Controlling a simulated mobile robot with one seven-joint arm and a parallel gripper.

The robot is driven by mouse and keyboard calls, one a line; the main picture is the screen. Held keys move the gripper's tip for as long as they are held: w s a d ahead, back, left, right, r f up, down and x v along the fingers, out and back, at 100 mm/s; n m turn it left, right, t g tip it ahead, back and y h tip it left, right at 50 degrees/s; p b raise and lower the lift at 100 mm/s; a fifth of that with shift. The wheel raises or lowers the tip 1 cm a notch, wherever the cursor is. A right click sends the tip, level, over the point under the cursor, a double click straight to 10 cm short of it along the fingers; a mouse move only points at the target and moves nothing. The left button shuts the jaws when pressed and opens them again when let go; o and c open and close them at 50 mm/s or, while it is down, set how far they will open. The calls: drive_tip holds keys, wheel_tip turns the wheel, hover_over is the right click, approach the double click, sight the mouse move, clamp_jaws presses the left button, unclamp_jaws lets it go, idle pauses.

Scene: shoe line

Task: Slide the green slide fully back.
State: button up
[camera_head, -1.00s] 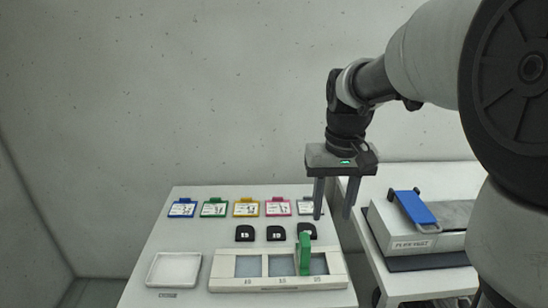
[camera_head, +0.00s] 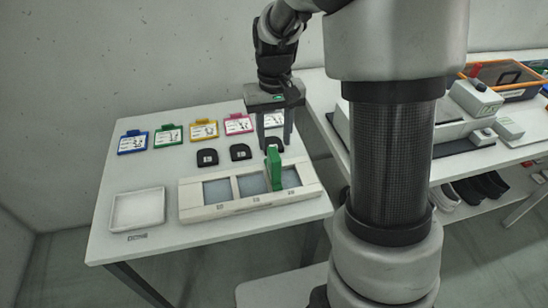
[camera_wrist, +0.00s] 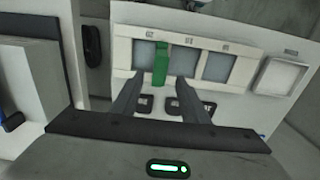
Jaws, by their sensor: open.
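My gripper (camera_head: 274,143) is open and empty, fingers pointing down, just above and behind the slide in the head view. It also shows in the wrist view (camera_wrist: 155,88). I cannot tell whether a finger touches the slide; no contact is clear.
Several black tags (camera_head: 241,152) and coloured cards (camera_head: 168,136) lie behind the frame. A white tray (camera_head: 138,209) sits left of it. A second table with a grey device (camera_head: 475,96) and an orange-rimmed bin (camera_head: 512,80) stands to the right.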

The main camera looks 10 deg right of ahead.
sight(274, 154)
wheel_tip(274, 154, down, 8)
drive_tip(key=shift+r+b, duration=0.25)
drive_tip(key=shift+b, duration=0.1)
clamp_jaws()
